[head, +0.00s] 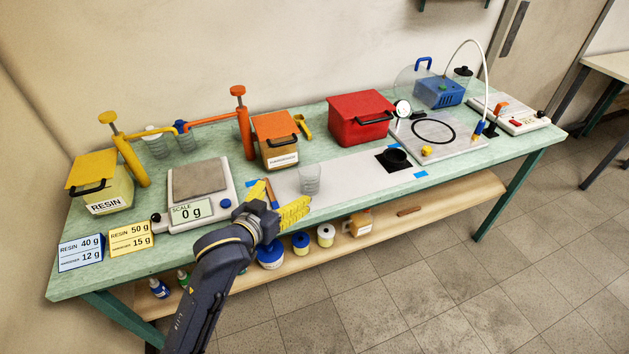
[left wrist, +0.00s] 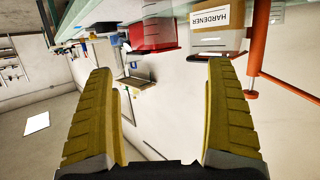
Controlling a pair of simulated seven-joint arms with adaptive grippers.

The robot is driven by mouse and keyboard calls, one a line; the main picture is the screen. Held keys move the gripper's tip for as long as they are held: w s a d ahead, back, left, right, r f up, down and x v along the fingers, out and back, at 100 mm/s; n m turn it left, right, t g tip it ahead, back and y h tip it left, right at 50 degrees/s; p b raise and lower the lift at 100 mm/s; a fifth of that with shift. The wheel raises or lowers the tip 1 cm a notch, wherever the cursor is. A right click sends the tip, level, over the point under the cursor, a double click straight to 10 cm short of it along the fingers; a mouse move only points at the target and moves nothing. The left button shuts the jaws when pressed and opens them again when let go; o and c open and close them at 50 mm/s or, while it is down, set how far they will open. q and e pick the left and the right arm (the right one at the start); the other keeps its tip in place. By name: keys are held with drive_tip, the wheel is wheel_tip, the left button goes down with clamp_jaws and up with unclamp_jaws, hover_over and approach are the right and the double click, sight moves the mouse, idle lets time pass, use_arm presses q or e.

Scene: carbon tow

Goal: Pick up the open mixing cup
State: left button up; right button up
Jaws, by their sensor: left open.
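A clear, open mixing cup (head: 310,180) stands upright on the pale grey mat (head: 348,172) at the front middle of the bench. My left gripper (head: 286,199) is open at the bench's front edge, just to the near left of the cup, with its yellow fingers spread. It looks empty. My right gripper is not in view.
A scale (head: 200,190) reading 0 g stands left of the cup. The orange hardener box (head: 277,140) and red bin (head: 361,118) stand behind the mat. The lower shelf (head: 440,207) holds jars.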

sight(314, 167)
use_arm(q)
drive_tip(key=x, duration=1.6)
drive_tip(key=shift+w+f, duration=0.15)
drive_tip(key=shift+w, duration=0.15)
drive_tip(key=shift+c, duration=0.5)
drive_tip(key=c, duration=0.9)
